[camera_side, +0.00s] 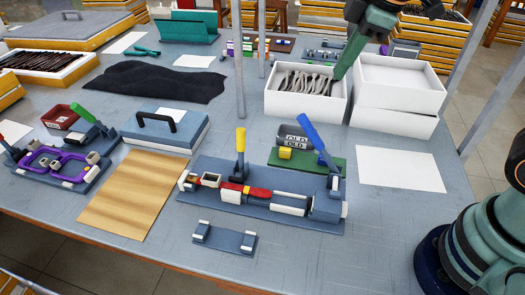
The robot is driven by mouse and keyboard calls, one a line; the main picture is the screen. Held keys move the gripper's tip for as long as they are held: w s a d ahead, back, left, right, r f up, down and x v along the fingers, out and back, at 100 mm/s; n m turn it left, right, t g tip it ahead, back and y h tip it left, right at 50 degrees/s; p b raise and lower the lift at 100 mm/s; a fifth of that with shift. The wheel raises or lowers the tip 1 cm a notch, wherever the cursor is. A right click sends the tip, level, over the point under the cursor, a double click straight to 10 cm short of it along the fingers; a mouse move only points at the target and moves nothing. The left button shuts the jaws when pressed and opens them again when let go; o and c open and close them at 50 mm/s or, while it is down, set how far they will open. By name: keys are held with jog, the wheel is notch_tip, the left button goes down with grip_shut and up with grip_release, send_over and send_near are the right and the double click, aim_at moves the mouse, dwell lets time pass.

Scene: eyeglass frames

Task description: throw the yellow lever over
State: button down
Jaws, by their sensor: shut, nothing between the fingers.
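The yellow lever (240,141) stands nearly upright on a blue-grey fixture (222,218) in the middle of the table. Its dark lower arm meets the fixture behind a red and yellow part (245,190). A blue lever (318,138) on the same fixture leans up to the left at its right end. My gripper (338,76) points down at the right edge of an open white box, well behind and to the right of the yellow lever. It is shut and holds nothing; its tips are small in the picture.
The white box (284,104) holds several grey slender parts. A fixture with a green lever (82,113) stands at left. Thin grey posts rise behind. A wooden board (135,190) and white sheet (400,168) lie flat.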

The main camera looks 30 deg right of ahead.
jog(key=w+a+f+n+g, duration=0.15)
jog(key=w+a+n, duration=0.25)
jog(key=a+n, duration=0.5)
jog(key=n+g, duration=0.2)
jog(key=n, duration=0.8)
send_over(240, 136)
jog(key=s+a, duration=0.3)
jog(key=s, duration=0.3)
notch_tip(240, 136, down, 4)
jog(key=w+f, duration=0.1)
jog(key=f, duration=0.2)
jog(key=w+d+f, duration=0.1)
jog(key=f, duration=0.2)
jog(key=w+f, duration=0.1)
jog(key=f, duration=0.3)
jog(key=shift+w+d, duration=0.1)
jog(key=shift+d, duration=0.1)
jog(key=shift+w+d+f+t, duration=0.1)
jog(key=shift+w+d+t, duration=0.15)
jog(key=shift+w+d, duration=0.25)
jog(key=shift+w+a, duration=0.1)
